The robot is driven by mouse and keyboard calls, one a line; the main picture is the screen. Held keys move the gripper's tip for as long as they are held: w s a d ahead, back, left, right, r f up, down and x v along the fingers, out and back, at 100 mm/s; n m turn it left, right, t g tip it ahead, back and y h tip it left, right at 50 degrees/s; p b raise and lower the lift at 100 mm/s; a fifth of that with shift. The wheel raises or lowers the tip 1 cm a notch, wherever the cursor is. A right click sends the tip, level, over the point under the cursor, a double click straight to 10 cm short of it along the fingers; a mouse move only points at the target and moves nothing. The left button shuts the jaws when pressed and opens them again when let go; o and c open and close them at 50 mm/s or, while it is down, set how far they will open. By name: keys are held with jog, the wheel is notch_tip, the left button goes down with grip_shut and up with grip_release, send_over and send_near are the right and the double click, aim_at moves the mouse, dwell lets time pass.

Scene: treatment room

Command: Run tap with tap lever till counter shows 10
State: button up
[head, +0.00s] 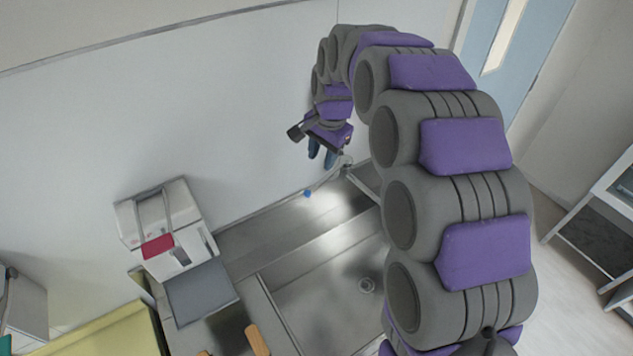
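My gripper (321,154) is at the end of my arm, above the back of the steel sink. Its two blue fingers point down with a narrow gap between them, and I see nothing held there. A grey metal tap fitting (346,161) shows just right of and below the fingertips; I cannot tell whether they touch. A small blue piece (307,193) lies at the end of a thin part by the tap; I cannot tell whether it is the lever. I can read no counter number. My arm hides the sink's right side.
The steel sink (330,270) has a round drain (366,285). A white dispenser box (185,203) with a red panel stands at left, above a grey tray (203,292). A yellow surface (110,335) is at lower left. A shelf unit (590,235) stands at right, with open floor beside it.

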aim_at(317, 184)
jog(key=f, duration=0.3)
jog(key=a+f, duration=0.1)
jog(key=f, duration=0.3)
jog(key=w+f, duration=0.1)
jog(key=f, duration=0.3)
jog(key=shift+a+f, duration=0.15)
jog(key=shift+a, duration=0.05)
jog(key=shift+c, duration=0.5)
grip_shut()
